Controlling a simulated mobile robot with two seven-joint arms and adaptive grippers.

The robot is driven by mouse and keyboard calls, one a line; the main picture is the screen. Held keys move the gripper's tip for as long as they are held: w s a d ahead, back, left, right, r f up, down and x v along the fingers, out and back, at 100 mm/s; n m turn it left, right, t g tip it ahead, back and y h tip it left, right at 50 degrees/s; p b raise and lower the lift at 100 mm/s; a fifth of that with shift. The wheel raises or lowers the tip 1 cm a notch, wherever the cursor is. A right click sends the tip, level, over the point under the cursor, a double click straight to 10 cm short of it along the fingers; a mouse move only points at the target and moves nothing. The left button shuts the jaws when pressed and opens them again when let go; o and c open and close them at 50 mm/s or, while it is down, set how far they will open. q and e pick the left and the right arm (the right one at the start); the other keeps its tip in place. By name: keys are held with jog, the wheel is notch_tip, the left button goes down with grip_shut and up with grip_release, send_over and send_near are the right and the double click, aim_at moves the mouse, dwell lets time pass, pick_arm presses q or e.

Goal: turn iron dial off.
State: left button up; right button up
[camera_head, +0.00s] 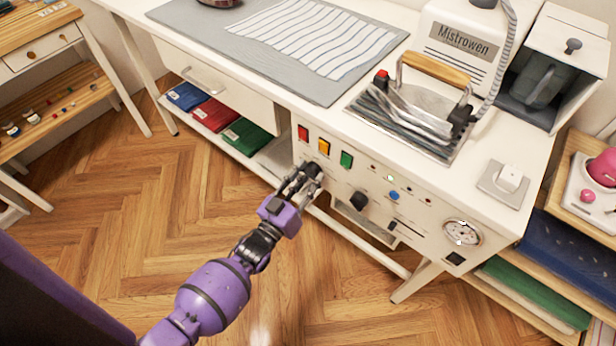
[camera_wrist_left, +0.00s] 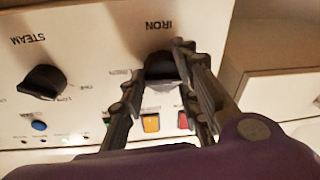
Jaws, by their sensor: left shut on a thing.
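The black iron dial (camera_wrist_left: 160,68) is on the white front panel (camera_wrist_left: 85,60), below red, yellow and green buttons in the head view. In the left wrist view the panel appears upside down, with the word IRON beside the dial. My left gripper (camera_head: 309,177) is at the panel with its fingers on both sides of the dial, shut on it; it also shows in the left wrist view (camera_wrist_left: 160,95). The fingers hide part of the dial, and its pointer setting cannot be read. My right gripper is not in view.
A similar black steam dial (camera_head: 358,201) sits right of the iron dial. A blue button (camera_head: 393,195) and a round gauge (camera_head: 462,233) are farther right. The iron (camera_head: 428,97) rests on its stand on the tabletop. Folded cloths (camera_head: 212,113) lie on the shelf to the left.

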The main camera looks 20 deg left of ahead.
pick_arm(q)
jog(key=shift+s+d+f, duration=0.25)
jog(key=shift+f, duration=0.1)
jog(key=o, duration=1.1)
jog(key=shift+c, duration=0.2)
jog(key=shift+r, duration=0.1)
jog(key=shift+w+a+r, duration=0.1)
jog(key=shift+w+r, duration=0.05)
jog(key=v, duration=1.2)
